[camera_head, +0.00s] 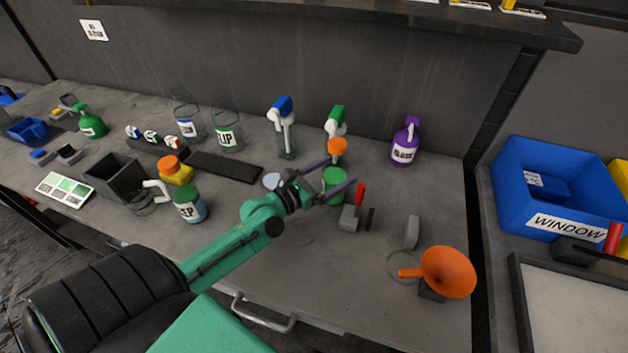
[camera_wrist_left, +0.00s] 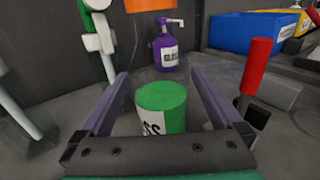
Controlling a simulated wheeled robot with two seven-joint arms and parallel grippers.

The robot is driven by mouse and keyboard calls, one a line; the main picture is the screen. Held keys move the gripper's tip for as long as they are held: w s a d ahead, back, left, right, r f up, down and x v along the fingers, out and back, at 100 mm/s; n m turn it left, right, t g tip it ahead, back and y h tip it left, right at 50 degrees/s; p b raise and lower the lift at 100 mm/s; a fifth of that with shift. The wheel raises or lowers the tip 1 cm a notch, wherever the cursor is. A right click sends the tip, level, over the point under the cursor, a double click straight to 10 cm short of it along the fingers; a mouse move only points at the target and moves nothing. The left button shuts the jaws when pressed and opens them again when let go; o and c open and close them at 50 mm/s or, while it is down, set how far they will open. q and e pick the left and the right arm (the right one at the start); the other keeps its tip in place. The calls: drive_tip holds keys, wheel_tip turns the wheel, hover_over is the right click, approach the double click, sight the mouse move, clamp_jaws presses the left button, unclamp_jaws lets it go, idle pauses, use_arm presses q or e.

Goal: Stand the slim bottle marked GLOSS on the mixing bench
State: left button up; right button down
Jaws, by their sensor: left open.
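A green-topped cylinder (camera_head: 335,182) sits upright at the middle of the grey bench (camera_head: 300,265). In the left wrist view its white label shows the letters "SS" on the cylinder (camera_wrist_left: 161,106); the rest is hidden by my gripper. My left gripper (camera_head: 334,176) is open, with one purple finger on each side of it. In the left wrist view the fingers (camera_wrist_left: 160,88) stand apart from its sides. An orange piece (camera_head: 338,148) shows just above it; I cannot tell if they join. A purple pump bottle (camera_head: 403,147) with a hard-to-read label stands farther back. My right gripper is not in view.
A small grey block with a red handle (camera_head: 360,194) stands close right of the left gripper. Blue-topped (camera_head: 282,107) and green-topped (camera_head: 336,115) spray bottles stand behind. An orange funnel (camera_head: 447,272) is at the front right. A blue bin (camera_head: 555,200) lies beyond the bench's right edge.

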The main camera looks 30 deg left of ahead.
sight(325, 179)
use_arm(q)
drive_tip(key=b+v, duration=0.1)
drive_tip(key=v, duration=0.1)
drive_tip(key=b+v, duration=0.1)
drive_tip(key=v, duration=0.2)
drive_tip(key=b+v, duration=0.2)
drive_tip(key=v, duration=0.1)
drive_tip(key=shift+f, duration=0.3)
drive_tip(key=shift+s+a+r, duration=0.15)
drive_tip(key=shift+s+r, duration=0.1)
drive_tip(key=shift+s, duration=0.35)
drive_tip(key=shift+r, duration=0.15)
drive_tip(key=shift+s, duration=0.1)
